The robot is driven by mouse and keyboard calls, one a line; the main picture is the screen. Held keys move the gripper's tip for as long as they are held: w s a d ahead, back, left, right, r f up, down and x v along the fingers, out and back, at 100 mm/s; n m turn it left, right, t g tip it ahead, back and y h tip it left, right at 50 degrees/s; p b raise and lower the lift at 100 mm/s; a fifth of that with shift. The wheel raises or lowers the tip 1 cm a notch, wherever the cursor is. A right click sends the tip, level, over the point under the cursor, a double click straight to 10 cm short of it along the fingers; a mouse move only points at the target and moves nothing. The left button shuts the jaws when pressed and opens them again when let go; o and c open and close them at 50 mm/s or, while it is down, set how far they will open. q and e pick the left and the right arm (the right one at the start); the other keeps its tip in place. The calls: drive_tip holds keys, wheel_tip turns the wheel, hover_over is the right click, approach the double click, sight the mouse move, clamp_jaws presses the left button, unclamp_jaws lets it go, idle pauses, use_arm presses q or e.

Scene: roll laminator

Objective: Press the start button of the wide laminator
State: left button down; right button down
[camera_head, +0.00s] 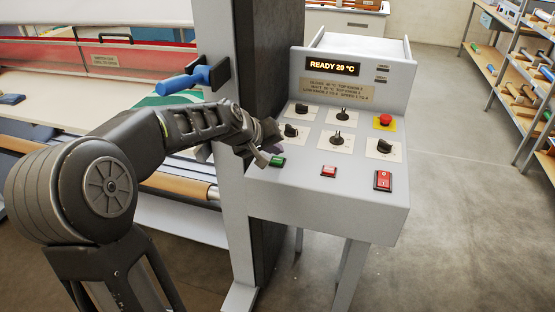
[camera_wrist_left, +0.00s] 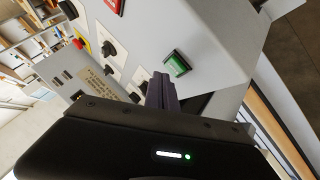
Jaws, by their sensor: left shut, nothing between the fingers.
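The laminator's control panel (camera_head: 250,190) stands to the right of the grey post, with a lit display reading "READY 20 °C" (camera_head: 332,68). A green button (camera_head: 277,161) sits at the panel's front left; it also shows in the left wrist view (camera_wrist_left: 177,64). My left gripper (camera_head: 272,146) is shut and empty, its fingertips close behind the green button in the head view. In the left wrist view the shut fingers (camera_wrist_left: 160,88) are just beside the button, and I cannot tell whether they touch the panel. My right gripper is not in view.
A blue handle (camera_head: 185,80) sticks out left of the post. Shelves (camera_head: 510,80) stand at the right; floor between is clear.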

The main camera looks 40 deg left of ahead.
sight(275, 162)
use_arm(q)
drive_tip(key=shift+f, duration=0.1)
idle(0.7)
drive_tip(key=shift+f+b, duration=0.35)
drive_tip(key=shift+b, duration=0.1)
drive_tip(key=shift+f+b, duration=0.45)
drive_tip(key=shift+b, duration=0.05)
idle(0.6)
idle(0.3)
drive_tip(key=shift+r+p, duration=0.7)
drive_tip(key=shift+r, duration=0.2)
wheel_tip(275, 162, up, 5)
drive_tip(key=p, duration=0.4)
